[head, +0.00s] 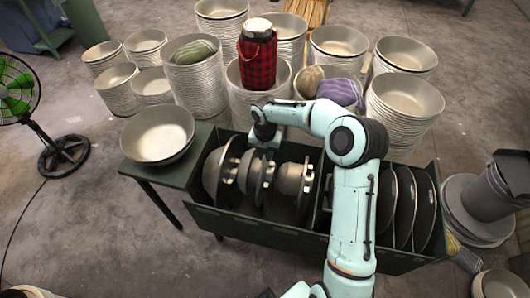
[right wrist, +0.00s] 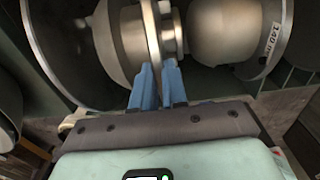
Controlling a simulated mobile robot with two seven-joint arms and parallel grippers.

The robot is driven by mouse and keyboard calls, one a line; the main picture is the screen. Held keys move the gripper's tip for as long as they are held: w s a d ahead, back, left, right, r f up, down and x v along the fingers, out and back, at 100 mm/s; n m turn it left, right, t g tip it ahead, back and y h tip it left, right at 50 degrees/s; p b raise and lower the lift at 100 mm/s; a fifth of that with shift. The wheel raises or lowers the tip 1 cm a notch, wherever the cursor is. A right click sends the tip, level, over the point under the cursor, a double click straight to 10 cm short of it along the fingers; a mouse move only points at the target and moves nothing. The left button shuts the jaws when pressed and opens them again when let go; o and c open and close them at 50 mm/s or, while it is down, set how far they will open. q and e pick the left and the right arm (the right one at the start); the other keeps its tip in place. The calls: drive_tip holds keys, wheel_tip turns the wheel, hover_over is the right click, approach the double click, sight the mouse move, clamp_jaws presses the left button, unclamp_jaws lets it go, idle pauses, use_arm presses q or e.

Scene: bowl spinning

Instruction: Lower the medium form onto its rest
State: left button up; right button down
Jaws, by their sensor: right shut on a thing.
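The medium form (head: 246,172) is a grey metal piece with a round flange, in the green rack between two other forms. In the right wrist view the thin flange (right wrist: 152,42) stands on edge between my blue fingertips. My right gripper (head: 265,143) comes down from above and is shut on this flange; it also shows in the right wrist view (right wrist: 158,78). The rest under the form is hidden by the form and the rack wall, so I cannot tell whether they touch. My left gripper is not in view.
A form (head: 217,172) stands close left, another (head: 292,179) close right. Dark round plates (head: 405,205) fill the rack's right part. The green rack's front wall (head: 255,226) is near. Bowl stacks (head: 196,85) stand behind; a large bowl (head: 158,134) sits on the left shelf.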

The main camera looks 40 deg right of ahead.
drive_tip(key=shift+f, duration=0.25)
idle(0.4)
drive_tip(key=shift+f, duration=0.55)
drive_tip(key=shift+w, duration=0.1)
drive_tip(key=c, duration=1.1)
unclamp_jaws()
drive_tip(key=shift+f, duration=0.1)
wheel_tip(320, 180, up, 14)
drive_tip(key=shift+f+p, duration=0.2)
drive_tip(key=shift+p, duration=0.25)
